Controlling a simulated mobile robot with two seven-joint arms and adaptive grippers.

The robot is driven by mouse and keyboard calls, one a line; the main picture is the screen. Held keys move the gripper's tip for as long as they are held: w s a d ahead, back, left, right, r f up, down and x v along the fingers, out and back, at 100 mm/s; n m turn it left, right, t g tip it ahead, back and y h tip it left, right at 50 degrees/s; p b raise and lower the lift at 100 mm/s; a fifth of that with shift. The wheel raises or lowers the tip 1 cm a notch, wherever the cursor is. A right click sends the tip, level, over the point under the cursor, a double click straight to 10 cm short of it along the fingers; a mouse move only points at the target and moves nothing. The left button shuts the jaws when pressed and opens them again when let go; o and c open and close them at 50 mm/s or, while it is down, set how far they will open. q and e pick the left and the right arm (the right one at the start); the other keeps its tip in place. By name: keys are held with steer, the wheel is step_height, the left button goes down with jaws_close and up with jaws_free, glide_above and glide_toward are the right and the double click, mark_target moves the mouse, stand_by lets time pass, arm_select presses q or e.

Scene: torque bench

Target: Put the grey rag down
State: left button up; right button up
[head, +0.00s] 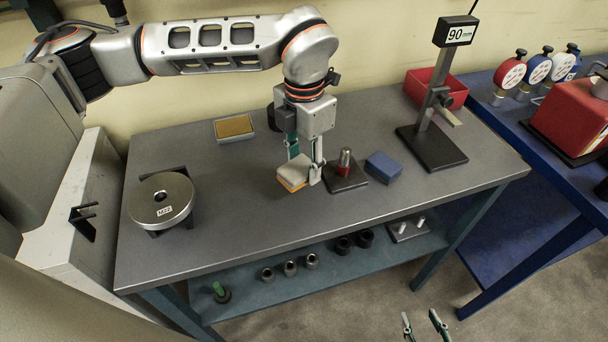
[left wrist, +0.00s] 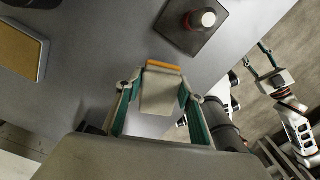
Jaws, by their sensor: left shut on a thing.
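The grey rag (head: 292,174) is a small folded pad, light grey with an orange edge. My left gripper (head: 305,167) is shut on it, pointing down over the middle of the grey bench top. In the left wrist view the rag (left wrist: 160,92) sits between the two fingers, its orange edge facing away from the palm. I cannot tell whether its underside touches the bench. My right gripper (head: 424,325) is open and empty, low in front of the bench; it also shows in the left wrist view (left wrist: 265,61).
Right of the rag stand a dark base with a red and metal post (head: 344,170) and a blue block (head: 384,166). A gauge stand (head: 432,147) is further right. A yellow-topped tray (head: 234,128) and a round M22 flange (head: 160,201) are left. The bench front is clear.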

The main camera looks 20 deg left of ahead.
mark_target(304, 178)
arm_select(q)
steer(key=shift+f, duration=2.1)
steer(key=shift+f, duration=0.1)
steer(key=shift+f, duration=0.15)
steer(key=o, duration=1)
step_height(304, 178, up, 12)
steer(key=shift+r+b, duration=0.25)
steer(key=shift+b, duration=0.1)
